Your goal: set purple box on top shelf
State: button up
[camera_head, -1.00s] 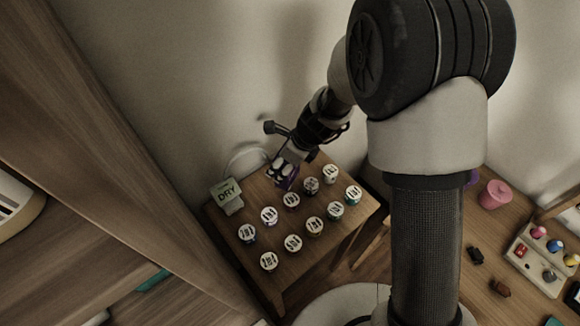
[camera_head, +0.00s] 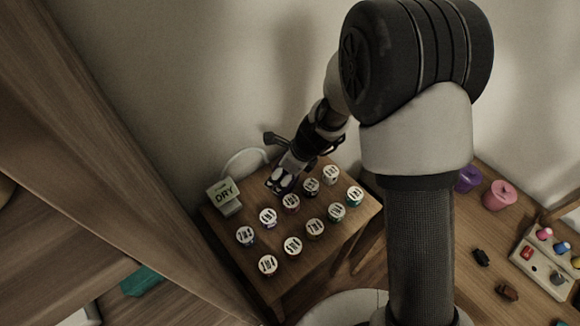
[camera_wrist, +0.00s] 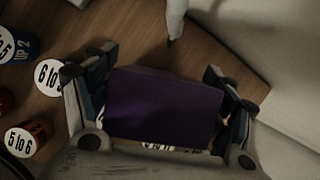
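In the wrist view the purple box (camera_wrist: 163,105) fills the space between the two fingers of my gripper (camera_wrist: 160,85). A finger lies along each side of it, and the box looks gripped. In the head view my gripper (camera_head: 282,181) is over the back left part of the small wooden table (camera_head: 315,262), and the box is mostly hidden by it. Whether the box touches the table is hard to tell. A tall wooden shelf unit (camera_head: 125,150) stands at the left; which board is its top shelf cannot be told from here.
Several jars with numbered white lids (camera_head: 293,245) stand on the small table close to my gripper. At the right, another table holds a pink container (camera_head: 499,196) and a purple one (camera_head: 468,178).

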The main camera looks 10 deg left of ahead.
jog(key=shift+o, duration=0.4)
jog(key=shift+r, duration=0.1)
jog(key=shift+r+p, duration=0.35)
jog(key=shift+r, duration=0.05)
jog(key=p+v, duration=0.5)
jog(key=v, duration=0.6)
jog(key=shift+s+r, duration=0.15)
